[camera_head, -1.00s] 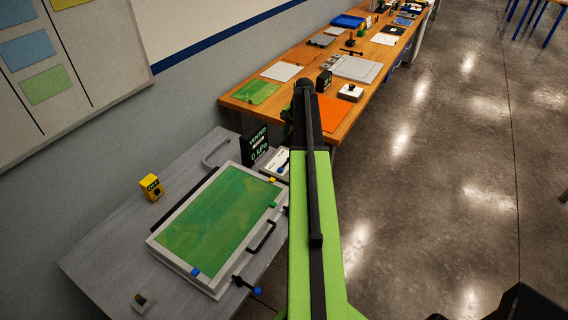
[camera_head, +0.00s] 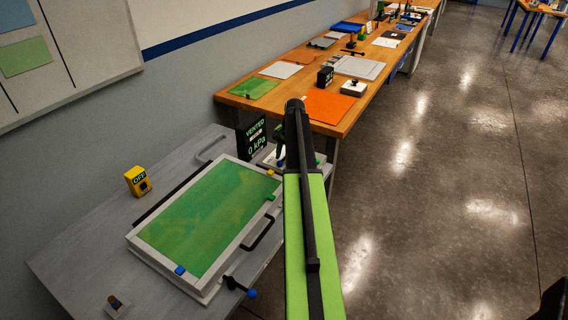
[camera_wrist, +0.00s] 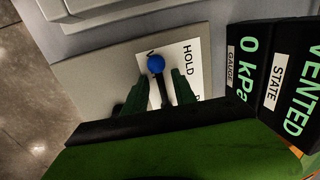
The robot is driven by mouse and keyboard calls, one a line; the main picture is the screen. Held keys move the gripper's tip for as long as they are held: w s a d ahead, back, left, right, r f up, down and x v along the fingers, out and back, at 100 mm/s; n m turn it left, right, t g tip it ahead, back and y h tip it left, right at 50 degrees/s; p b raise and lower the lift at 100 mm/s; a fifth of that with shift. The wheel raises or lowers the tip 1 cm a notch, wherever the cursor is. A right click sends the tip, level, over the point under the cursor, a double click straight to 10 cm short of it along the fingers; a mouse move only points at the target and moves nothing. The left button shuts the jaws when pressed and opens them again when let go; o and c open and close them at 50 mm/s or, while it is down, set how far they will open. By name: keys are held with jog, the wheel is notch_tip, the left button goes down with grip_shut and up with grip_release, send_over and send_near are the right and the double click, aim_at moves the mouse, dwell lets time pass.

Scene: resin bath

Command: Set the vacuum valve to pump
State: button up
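The vacuum valve is a black lever with a blue ball knob (camera_wrist: 156,63) on a white label card (camera_wrist: 184,56). The card reads HOLD; another word starting with V is mostly covered beside the knob, and a letter near the lower right is partly hidden. The knob lies near the V word. My gripper (camera_wrist: 158,84) is open, its two green fingers on either side of the lever; contact cannot be told. The black gauge display (camera_wrist: 262,75) reads VENTED and 0 kPa; it also shows in the head view (camera_head: 256,136). My arm hides much of the valve there.
A framed green panel (camera_head: 146,262) with a black handle lies on the grey table (camera_head: 75,262), left of my arm. A yellow OFF box (camera_head: 138,181) stands behind it. A wooden bench (camera_head: 345,128) with several items lies beyond. Open floor is on the right.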

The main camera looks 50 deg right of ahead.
grip_shut()
jog(key=shift+a, duration=0.1)
dwell(1.2)
jog(key=shift+w, duration=0.1)
